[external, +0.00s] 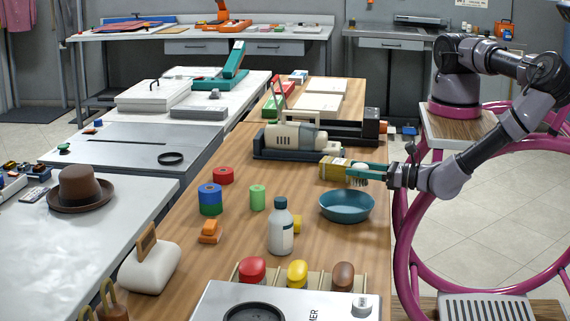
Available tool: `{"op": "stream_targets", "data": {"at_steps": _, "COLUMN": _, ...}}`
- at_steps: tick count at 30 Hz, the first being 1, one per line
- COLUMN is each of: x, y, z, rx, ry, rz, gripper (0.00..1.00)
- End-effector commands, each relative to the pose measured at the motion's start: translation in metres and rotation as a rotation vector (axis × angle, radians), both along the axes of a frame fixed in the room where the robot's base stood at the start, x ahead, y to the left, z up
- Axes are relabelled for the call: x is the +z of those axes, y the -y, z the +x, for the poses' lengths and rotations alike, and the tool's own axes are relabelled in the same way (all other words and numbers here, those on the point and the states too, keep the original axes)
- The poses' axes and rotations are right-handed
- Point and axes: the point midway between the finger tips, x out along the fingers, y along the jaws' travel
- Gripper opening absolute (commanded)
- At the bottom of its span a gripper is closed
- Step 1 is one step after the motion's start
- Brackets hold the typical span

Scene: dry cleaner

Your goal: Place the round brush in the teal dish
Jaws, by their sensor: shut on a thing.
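The teal dish (347,208) stands on the wooden table and looks empty. My gripper (362,171) reaches in from the right with its teal fingers, above the dish's back rim. It is shut on the round brush (358,182), a small whitish thing with bristles showing below the fingers. The fingers hide part of the brush. The brush seems to hang above the table near the dish; its exact height over the rim cannot be told.
A white bottle (281,228) stands left of the dish, with a green cylinder (257,197) beyond. Red, yellow and brown knobbed things (298,272) sit in front. Bare wood (345,245) lies before the dish.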

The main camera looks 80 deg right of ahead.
Motion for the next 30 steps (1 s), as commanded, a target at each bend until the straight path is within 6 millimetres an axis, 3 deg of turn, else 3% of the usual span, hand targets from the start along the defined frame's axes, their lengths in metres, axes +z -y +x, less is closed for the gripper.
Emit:
{"op": "stream_targets", "data": {"at_steps": 7, "x": -0.032, "y": 0.000, "z": 0.000, "rx": 0.000, "ry": 0.000, "rz": -0.001, "gripper": 0.01}}
{"op": "stream_targets", "data": {"at_steps": 29, "x": -0.044, "y": 0.000, "z": 0.000, "rx": 0.001, "ry": -0.001, "rz": 0.000, "gripper": 0.01}}
{"op": "stream_targets", "data": {"at_steps": 30, "x": -0.044, "y": 0.000, "z": 0.000, "rx": 0.001, "ry": -0.001, "rz": 0.000, "gripper": 0.68}}
